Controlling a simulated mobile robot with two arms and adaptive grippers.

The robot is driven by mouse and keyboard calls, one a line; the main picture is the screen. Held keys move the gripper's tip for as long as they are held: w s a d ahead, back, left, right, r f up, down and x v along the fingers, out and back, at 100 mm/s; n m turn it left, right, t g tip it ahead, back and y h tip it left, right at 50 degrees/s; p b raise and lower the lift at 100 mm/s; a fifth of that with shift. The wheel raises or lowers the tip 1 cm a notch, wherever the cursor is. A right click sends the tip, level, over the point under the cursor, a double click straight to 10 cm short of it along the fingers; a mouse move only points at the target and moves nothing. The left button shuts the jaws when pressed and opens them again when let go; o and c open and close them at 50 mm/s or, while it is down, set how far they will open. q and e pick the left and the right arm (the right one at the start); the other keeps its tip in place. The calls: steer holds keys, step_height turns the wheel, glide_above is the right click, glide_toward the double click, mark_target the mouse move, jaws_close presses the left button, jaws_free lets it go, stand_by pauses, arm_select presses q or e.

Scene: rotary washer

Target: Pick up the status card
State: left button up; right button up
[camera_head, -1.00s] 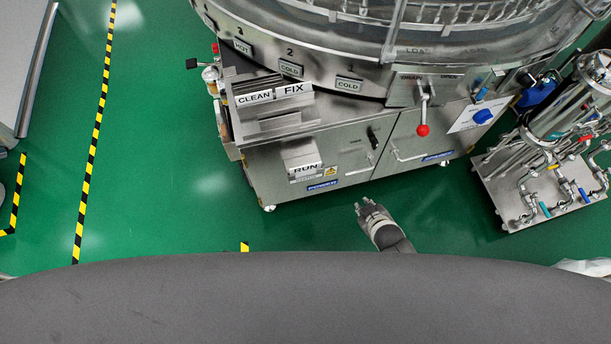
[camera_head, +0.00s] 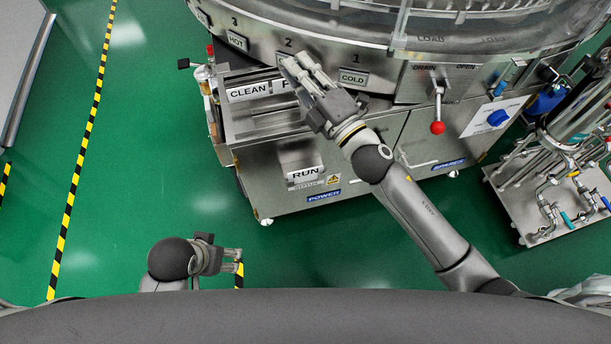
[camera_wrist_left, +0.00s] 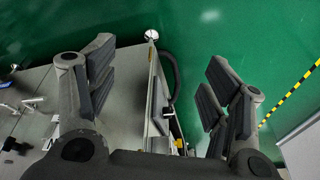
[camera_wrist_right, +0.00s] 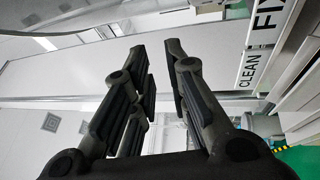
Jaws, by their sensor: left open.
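Status cards stand in a metal holder on the washer's front. The CLEAN card (camera_head: 248,92) is in plain sight; the FIX card (camera_head: 277,88) is mostly hidden behind my right gripper. The RUN card (camera_head: 305,174) sits in a lower holder. My right gripper (camera_head: 298,66) is open and empty, above and in front of the card holder, beside the FIX card. In the right wrist view the CLEAN card (camera_wrist_right: 250,68) and FIX card (camera_wrist_right: 270,22) lie to the right of the fingers, not between them. My left gripper (camera_head: 238,262) is open and empty, low over the floor.
The rotary washer (camera_head: 375,150) fills the middle, with a red-knobbed lever (camera_head: 437,128) and a blue knob (camera_head: 498,117) at right. A pipe cart (camera_head: 550,205) stands on the right. Green floor (camera_head: 140,150) at left is clear.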

steer(key=s+a+r+n+g+y, duration=0.2)
steer(key=s+a+n+g+y, duration=0.35)
steer(key=n, duration=0.55)
steer(key=a+f+n+g, duration=0.1)
steer(key=a+n+g, duration=0.3)
steer(key=n+g, duration=0.2)
steer(key=n+g+h+b, duration=0.3)
steer(key=n+g+h, duration=0.3)
steer(key=n+h, duration=0.85)
glide_toward(308, 169)
steer(key=shift+y, duration=0.5)
steer(key=x, duration=0.3)
steer(key=b+x, duration=0.1)
steer(key=x, duration=0.5)
steer(key=shift+d+f+b, duration=0.2)
steer(key=shift+f+b, duration=0.1)
arm_select(q)
steer(key=w+d+r+t+h, duration=0.1)
steer(key=w+d+r+t, duration=0.1)
steer(key=w+r+t, duration=0.2)
steer(key=shift+w+r, duration=0.6)
steer(key=shift+w, duration=0.5)
arm_select(e)
steer(key=shift+a+f, duration=0.1)
arm_select(q)
steer(key=shift+w+d+r+t, duration=0.15)
steer(key=shift+w+r+t, duration=0.05)
steer(key=shift+w+t, duration=0.2)
